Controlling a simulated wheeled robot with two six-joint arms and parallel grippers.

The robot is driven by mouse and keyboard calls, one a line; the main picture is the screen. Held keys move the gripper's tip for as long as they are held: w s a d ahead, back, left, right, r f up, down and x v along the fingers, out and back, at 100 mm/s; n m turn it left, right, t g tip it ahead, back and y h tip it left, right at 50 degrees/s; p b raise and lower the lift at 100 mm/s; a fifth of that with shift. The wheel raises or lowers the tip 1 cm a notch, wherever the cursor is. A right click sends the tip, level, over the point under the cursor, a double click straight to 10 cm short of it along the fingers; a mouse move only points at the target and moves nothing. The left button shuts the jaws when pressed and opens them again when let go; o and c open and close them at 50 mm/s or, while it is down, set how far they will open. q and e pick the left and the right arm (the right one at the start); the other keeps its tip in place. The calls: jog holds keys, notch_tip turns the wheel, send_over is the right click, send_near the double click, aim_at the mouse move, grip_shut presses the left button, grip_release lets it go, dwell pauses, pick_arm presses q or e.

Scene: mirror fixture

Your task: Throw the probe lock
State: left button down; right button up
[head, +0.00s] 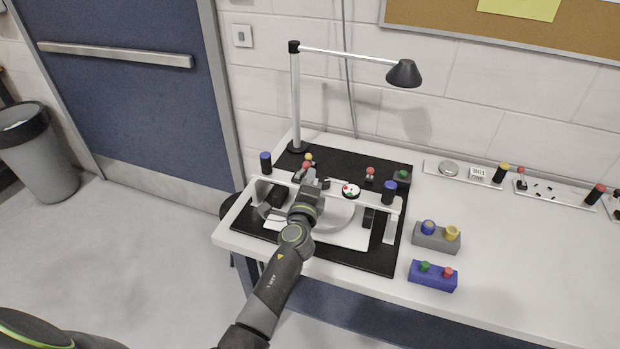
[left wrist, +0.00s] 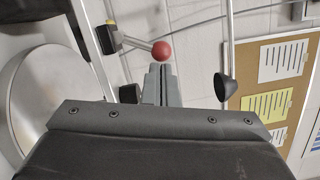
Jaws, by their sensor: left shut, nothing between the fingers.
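The mirror fixture's pale bridge (head: 335,192) spans a round disc (head: 338,216) on the bench's black mat. A red-ball lever (left wrist: 162,50) on a metal rod shows in the left wrist view, its rod running to a dark block. My left gripper (left wrist: 163,68) is shut and empty, its fingertips close to the red ball; I cannot tell whether they touch. In the head view the left gripper (head: 316,181) is over the bridge, beside a red knob (head: 306,165). Which lever is the probe lock is not clear. My right gripper is not in view.
A lamp (head: 403,73) arches over the back of the mat. Another red knob (head: 370,171) stands behind the bridge. A grey box (head: 436,242) and a blue box (head: 433,281) sit right. The right bench front is clear.

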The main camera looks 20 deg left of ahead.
pick_arm(q)
jog(key=shift+r, duration=0.1)
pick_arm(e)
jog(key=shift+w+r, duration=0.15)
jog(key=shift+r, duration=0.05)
pick_arm(q)
jog(key=shift+r+n, duration=0.1)
jog(key=shift+n, duration=0.3)
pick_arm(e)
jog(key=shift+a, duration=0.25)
